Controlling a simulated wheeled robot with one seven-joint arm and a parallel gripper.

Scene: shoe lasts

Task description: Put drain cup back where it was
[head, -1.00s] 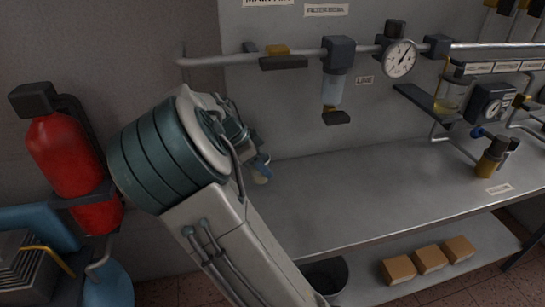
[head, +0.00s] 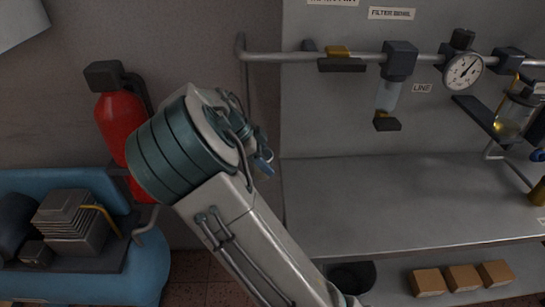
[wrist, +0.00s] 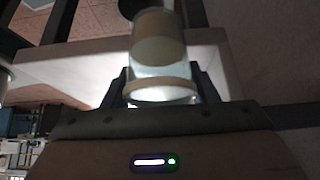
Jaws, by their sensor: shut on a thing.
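The drain cup (wrist: 160,48) is a clear, round cup with a tan band and a pale rim in the wrist view. My gripper (wrist: 162,88) is shut on it, with a dark finger on either side. In the head view my gripper (head: 262,160) is mostly hidden behind my own arm, and the cup cannot be made out there. A filter with a clear bowl (head: 387,95) hangs from the pipe on the back panel, with a dark and yellow piece at its bottom. It stands to the right of my gripper, apart from it.
A steel bench (head: 400,205) lies below the pipe, its top mostly clear. A pressure gauge (head: 463,71) and a shelf with a jar (head: 512,115) are at right. A red extinguisher (head: 120,125) and a blue compressor (head: 150,270) are at left. Boxes (head: 462,278) sit below the bench.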

